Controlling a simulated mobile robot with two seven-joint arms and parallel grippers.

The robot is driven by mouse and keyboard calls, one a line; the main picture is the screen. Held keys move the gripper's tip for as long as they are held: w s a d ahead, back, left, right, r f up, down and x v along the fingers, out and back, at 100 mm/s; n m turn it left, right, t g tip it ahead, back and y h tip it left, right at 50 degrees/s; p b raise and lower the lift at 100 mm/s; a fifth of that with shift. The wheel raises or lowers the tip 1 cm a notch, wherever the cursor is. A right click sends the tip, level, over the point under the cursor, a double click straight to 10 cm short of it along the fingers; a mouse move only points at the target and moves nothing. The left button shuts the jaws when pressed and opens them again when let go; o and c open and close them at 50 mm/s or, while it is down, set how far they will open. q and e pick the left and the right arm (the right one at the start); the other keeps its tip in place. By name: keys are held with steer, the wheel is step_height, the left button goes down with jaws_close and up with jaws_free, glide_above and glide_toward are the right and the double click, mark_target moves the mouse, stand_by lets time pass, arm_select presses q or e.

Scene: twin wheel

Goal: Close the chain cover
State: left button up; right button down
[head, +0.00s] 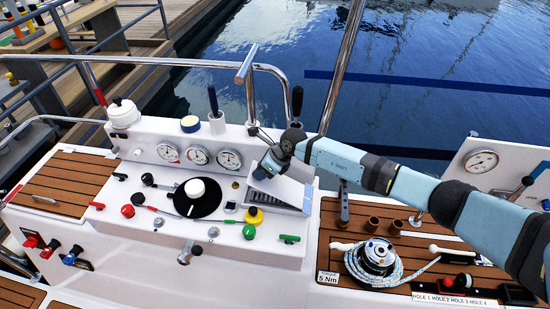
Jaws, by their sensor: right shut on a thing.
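The chain cover (282,188) is a pale, tilted panel on the right part of the white console. A dark slotted opening (288,203) shows at its lower edge. My right gripper (264,169) comes in from the right on a light blue arm and is shut at the cover's upper left side. The fingertips and the exact spot they hold are partly hidden by the gripper's dark body. My left gripper is not in view.
The white console (110,225) carries gauges (198,156), a white knob on a black disc (195,190) and several coloured levers. A winch with rope (377,256) stands on the wooden deck at the right. Metal rails and upright levers stand behind, with water beyond.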

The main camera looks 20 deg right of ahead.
steer(key=a+f+h+b, duration=0.1)
steer(key=f, duration=0.1)
steer(key=w+a+f+g+h+b, duration=0.1)
steer(key=f+b, duration=0.1)
steer(key=f, duration=0.1)
steer(key=a+f+h+b, duration=0.1)
steer(key=f+h, duration=0.1)
steer(key=shift+w+a+f+g, duration=0.1)
steer(key=shift+w+f+g, duration=0.25)
steer(key=shift+f+g, duration=0.05)
steer(key=shift+a+f+g+h+b, duration=0.15)
steer(key=shift+f+g+h+b, duration=0.25)
steer(key=shift+f+b, duration=0.45)
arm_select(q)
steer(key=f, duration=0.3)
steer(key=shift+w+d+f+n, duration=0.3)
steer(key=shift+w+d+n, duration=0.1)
arm_select(e)
steer(key=c, duration=0.8)
jaws_free()
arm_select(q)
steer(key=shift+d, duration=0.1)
arm_select(e)
steer(key=shift+r, duration=0.1)
